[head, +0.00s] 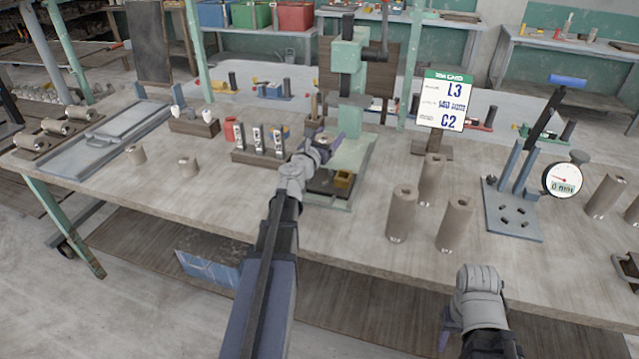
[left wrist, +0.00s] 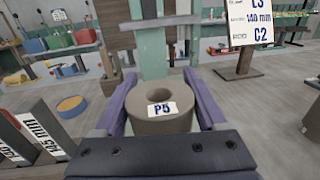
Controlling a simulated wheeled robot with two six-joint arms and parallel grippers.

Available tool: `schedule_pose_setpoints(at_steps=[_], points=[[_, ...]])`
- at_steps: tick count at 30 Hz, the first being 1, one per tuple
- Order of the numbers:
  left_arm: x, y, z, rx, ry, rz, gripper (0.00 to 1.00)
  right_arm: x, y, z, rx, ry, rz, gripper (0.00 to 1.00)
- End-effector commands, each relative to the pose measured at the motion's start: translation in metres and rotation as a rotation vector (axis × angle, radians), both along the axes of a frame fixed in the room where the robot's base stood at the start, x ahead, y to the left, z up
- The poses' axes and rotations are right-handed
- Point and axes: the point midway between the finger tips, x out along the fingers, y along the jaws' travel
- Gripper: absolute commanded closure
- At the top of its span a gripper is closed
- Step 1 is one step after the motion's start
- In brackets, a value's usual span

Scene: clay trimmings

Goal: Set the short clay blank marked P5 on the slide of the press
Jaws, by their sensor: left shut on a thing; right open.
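The short clay blank marked P5 (left wrist: 162,118) is a grey-brown cylinder with a hole in its top and a white label. My left gripper (left wrist: 160,112) is shut on it, with purple fingers on both sides, and holds it upright. In the head view my left gripper (head: 322,146) is at the front of the green press (head: 350,55). The blank is mostly hidden there by the gripper. The slide of the press (head: 330,188) shows low below the gripper; whether the blank touches it I cannot tell. My right gripper (head: 450,330) is low at the table's front edge, open and partly hidden.
Three tall clay cylinders (head: 402,213) stand right of the press. A gauge block rack (head: 262,155) stands left of it. A job card (head: 446,103) and a lever tool (head: 512,205) stand to the right.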

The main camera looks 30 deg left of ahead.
Motion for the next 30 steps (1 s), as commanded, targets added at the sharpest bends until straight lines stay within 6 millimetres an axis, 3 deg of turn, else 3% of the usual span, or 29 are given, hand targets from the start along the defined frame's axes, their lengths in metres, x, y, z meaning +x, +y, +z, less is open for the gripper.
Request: schedule_pose_setpoints(at_steps=[1, 3, 7, 14, 24, 30], points=[[-0.006, 0.001, 0.014, 0.000, 0.000, 0.002, 0.99, 0.000, 0.000, 0.014, 0.000, 0.000, 0.000, 0.50], [-0.013, 0.004, 0.025, 0.000, 0.000, 0.002, 0.99, 0.000, 0.000, 0.025, 0.000, 0.000, 0.000, 0.50], [-0.019, 0.006, 0.029, 0.000, 0.000, 0.000, 0.99, 0.000, 0.000, 0.029, 0.000, 0.000, -0.001, 0.50], [-0.018, 0.006, 0.012, 0.000, 0.000, 0.000, 0.99, 0.000, 0.000, 0.012, 0.000, 0.000, 0.000, 0.50], [-0.018, 0.006, -0.037, 0.000, 0.000, 0.000, 0.99, 0.000, 0.000, -0.037, 0.000, 0.000, 0.000, 0.50], [-0.018, 0.006, -0.037, 0.000, 0.000, 0.000, 0.99, 0.000, 0.000, -0.037, 0.000, 0.000, 0.000, 0.50]])
